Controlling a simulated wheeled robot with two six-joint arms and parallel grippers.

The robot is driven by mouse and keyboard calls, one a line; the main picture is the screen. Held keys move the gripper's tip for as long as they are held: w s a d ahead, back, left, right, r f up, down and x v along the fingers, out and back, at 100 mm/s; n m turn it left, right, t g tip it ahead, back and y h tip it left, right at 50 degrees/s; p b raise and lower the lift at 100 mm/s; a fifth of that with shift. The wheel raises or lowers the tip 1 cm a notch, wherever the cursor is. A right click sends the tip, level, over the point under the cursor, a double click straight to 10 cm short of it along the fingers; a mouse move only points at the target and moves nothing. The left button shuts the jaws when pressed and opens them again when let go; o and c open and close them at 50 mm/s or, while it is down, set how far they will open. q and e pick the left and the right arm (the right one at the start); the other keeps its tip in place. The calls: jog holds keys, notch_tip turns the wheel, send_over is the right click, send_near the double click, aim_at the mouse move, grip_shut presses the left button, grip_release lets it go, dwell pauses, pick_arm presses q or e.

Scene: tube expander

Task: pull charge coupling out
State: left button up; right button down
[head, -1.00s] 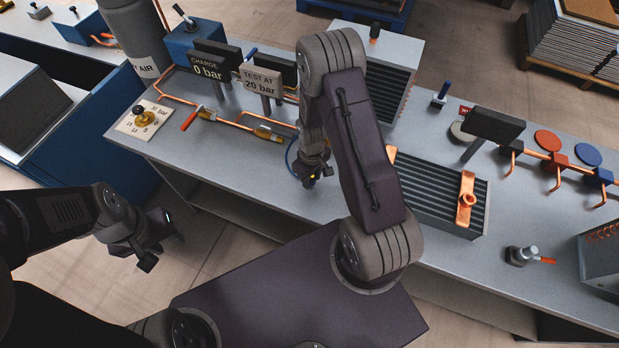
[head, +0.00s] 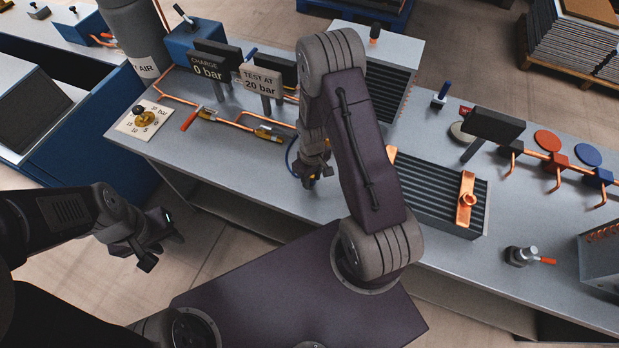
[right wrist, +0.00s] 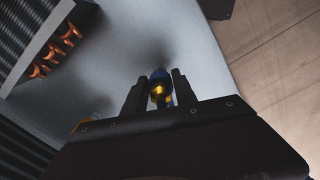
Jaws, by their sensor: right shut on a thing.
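In the right wrist view, the charge coupling (right wrist: 160,88), a small brass piece with a blue end, sits between the fingers of my right gripper (right wrist: 157,92). The gripper is shut on it. In the head view my right gripper (head: 311,177) is low over the grey bench near its front edge, and my arm hides much of it and the coupling. A thin blue hose (head: 291,153) curves beside it. I cannot tell whether the coupling is joined to anything. My left gripper (head: 161,249) is open and empty, off the bench's front edge.
A finned coil block (head: 438,192) lies right of my right arm, its copper bends (right wrist: 55,52) near in the wrist view. The charge sign (head: 207,68) reads 0 bar. Copper piping with a red-handled valve (head: 188,121) runs left. The bench front between is clear.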

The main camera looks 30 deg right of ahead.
jog(key=shift+s+r+p, duration=0.15)
jog(key=shift+r+p, duration=0.35)
jog(key=shift+r, duration=0.15)
jog(key=shift+r+p, duration=2.8)
jog(key=shift+r, duration=0.5)
